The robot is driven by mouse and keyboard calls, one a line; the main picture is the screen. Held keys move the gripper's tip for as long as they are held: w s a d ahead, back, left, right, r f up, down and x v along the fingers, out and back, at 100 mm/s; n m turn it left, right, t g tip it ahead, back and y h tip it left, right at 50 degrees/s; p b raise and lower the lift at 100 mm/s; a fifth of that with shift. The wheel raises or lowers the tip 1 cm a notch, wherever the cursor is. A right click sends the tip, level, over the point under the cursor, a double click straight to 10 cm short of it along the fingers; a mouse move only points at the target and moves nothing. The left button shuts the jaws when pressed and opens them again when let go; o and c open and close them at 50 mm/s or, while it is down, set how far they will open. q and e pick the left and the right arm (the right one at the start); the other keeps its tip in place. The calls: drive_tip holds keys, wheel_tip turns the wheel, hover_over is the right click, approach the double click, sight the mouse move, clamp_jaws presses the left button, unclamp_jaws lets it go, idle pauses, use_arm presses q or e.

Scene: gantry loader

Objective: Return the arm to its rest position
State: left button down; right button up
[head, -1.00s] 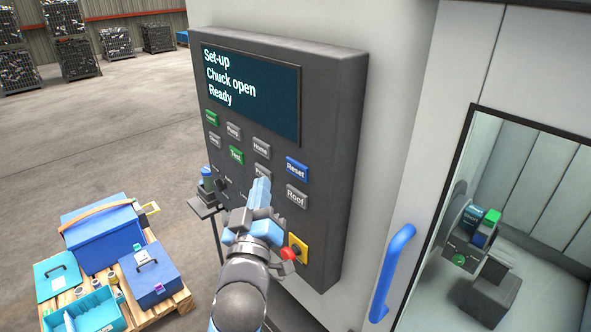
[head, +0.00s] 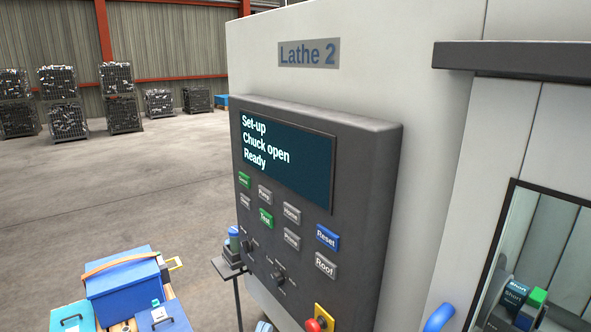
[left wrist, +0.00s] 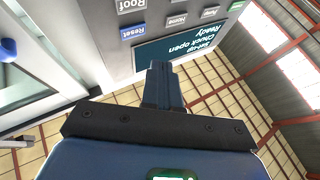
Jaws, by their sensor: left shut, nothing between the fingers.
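My left gripper (head: 264,326) shows only as a small light-blue tip at the bottom edge of the head view, below the control panel (head: 377,190). In the left wrist view the gripper's blue fingers (left wrist: 163,85) are together with nothing between them, apart from the panel. The panel's screen (head: 288,158) reads "Set-up, Chuck open, Ready". The rest of my left arm is out of the head view. My right gripper is in neither view.
The lathe (head: 400,65) stands behind the panel. A blue door handle (head: 438,317) and a red button (head: 313,325) are near the bottom. Blue toolboxes (head: 125,290) stand at lower left. Open floor (head: 110,190) lies left of the machine.

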use_arm(q)
drive_tip(key=s+a+f+n+g+y+b, duration=0.1)
drive_tip(key=s+a+f+n+g+y, duration=0.1)
drive_tip(key=s+a+f+y, duration=0.2)
drive_tip(key=s+a+f+n+g+y+b, duration=0.1)
drive_tip(key=s+a+f+y, duration=0.3)
drive_tip(key=s+a+f, duration=0.7)
drive_tip(key=s+f+n+g, duration=0.1)
drive_tip(key=s+f, duration=0.2)
drive_tip(key=f, duration=0.3)
drive_tip(key=shift+s+f, duration=0.15)
drive_tip(key=shift+f, duration=0.2)
drive_tip(key=shift+a, duration=0.1)
